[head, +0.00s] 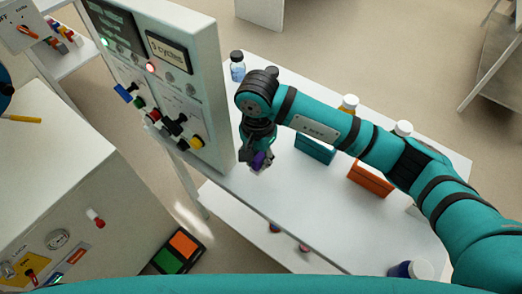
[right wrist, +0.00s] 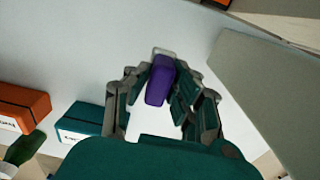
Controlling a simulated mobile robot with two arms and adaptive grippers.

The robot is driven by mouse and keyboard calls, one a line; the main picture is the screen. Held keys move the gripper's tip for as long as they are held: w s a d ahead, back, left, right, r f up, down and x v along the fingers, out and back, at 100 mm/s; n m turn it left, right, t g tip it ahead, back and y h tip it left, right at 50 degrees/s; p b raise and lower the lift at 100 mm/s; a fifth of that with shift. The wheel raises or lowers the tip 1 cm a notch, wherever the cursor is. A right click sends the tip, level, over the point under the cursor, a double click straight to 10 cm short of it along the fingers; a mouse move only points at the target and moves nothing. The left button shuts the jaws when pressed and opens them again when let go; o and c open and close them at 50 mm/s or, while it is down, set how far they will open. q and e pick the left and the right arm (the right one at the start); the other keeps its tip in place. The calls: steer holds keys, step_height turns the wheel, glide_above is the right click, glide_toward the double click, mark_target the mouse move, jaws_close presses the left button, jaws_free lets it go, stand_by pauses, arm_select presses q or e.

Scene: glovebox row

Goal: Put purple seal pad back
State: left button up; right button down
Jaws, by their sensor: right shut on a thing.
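The purple seal pad (head: 258,160) is held between the fingers of my right gripper (head: 257,157), above the white table near the panel's lower right side. In the right wrist view the purple pad (right wrist: 160,80) sits between the two fingers of the right gripper (right wrist: 161,92), which is shut on it. The pad appears as a rounded purple block, with a pale piece at its far end. My left gripper is not in view.
A control panel (head: 205,50) with coloured knobs stands left of the gripper. On the white table (head: 320,205) are a teal box (head: 314,150), an orange box (head: 370,181) and several bottles, one blue (head: 237,66). The table's front middle is clear.

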mark_target(261, 155)
steer(key=w, duration=0.2)
steer(key=shift+w+d+f, duration=0.1)
steer(key=shift+w+d, duration=0.1)
steer(key=shift+w, duration=0.15)
steer(key=shift+w+f+p, duration=0.15)
steer(key=shift+p, duration=0.15)
steer(key=shift+f+p, duration=0.3)
steer(key=shift+f, duration=0.05)
step_height(261, 155, down, 2)
steer(key=shift+f+p, duration=0.1)
steer(key=shift+p, duration=0.4)
steer(key=shift+f, duration=0.2)
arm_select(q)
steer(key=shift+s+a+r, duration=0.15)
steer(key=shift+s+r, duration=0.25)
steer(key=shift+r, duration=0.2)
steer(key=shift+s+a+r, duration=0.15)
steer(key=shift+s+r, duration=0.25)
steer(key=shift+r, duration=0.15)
arm_select(e)
steer(key=shift+f, duration=0.1)
